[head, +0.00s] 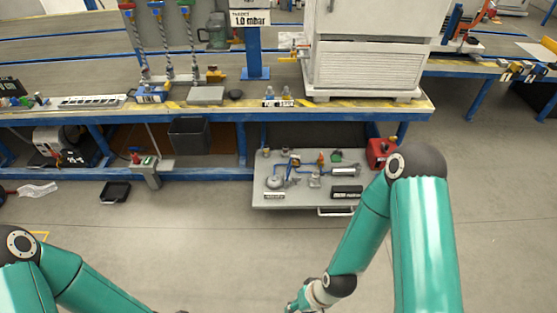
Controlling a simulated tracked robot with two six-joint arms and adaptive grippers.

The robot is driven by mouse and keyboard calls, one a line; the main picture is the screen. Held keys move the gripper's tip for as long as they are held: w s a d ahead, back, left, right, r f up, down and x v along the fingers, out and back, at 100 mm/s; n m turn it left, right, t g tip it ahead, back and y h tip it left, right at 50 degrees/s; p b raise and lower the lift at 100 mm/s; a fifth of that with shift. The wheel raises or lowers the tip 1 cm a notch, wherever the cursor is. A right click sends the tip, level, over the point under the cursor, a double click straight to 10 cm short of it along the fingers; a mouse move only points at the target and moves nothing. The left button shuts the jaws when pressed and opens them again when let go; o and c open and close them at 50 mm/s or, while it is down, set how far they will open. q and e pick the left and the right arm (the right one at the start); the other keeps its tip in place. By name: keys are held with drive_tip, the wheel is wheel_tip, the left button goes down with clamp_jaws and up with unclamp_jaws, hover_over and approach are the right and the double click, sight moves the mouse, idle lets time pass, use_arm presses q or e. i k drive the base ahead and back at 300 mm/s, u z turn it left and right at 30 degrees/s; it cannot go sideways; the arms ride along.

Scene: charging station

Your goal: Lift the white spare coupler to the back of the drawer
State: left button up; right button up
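The drawer (300,202) is a light grey pull-out surface under the bench, extended towards me, with a handle at its front right. Several small fittings lie on it. A pale cylindrical piece (344,170) lies near its right side. A small grey-white fitting (314,180) sits near the middle. At this size I cannot tell which piece is the white spare coupler. My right arm reaches in from the right, and its wrist runs to the bottom edge, well in front of the drawer. My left arm is at the bottom left.
The bench (220,112) overhangs the drawer and carries a large white cabinet (365,70). A red object (380,152) stands right of the drawer, a dark bin (189,135) to its left. A black tray (115,192) lies on the floor. The floor before the drawer is clear.

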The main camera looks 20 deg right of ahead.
sight(316, 173)
drive_tip(key=z, duration=0.05)
drive_tip(key=i, duration=1.4)
drive_tip(key=z, duration=0.9)
drive_tip(key=i, duration=0.65)
drive_tip(key=z, duration=0.35)
drive_tip(key=k, duration=0.95)
drive_tip(key=z, duration=0.2)
drive_tip(key=i, duration=0.95)
drive_tip(key=u, duration=0.1)
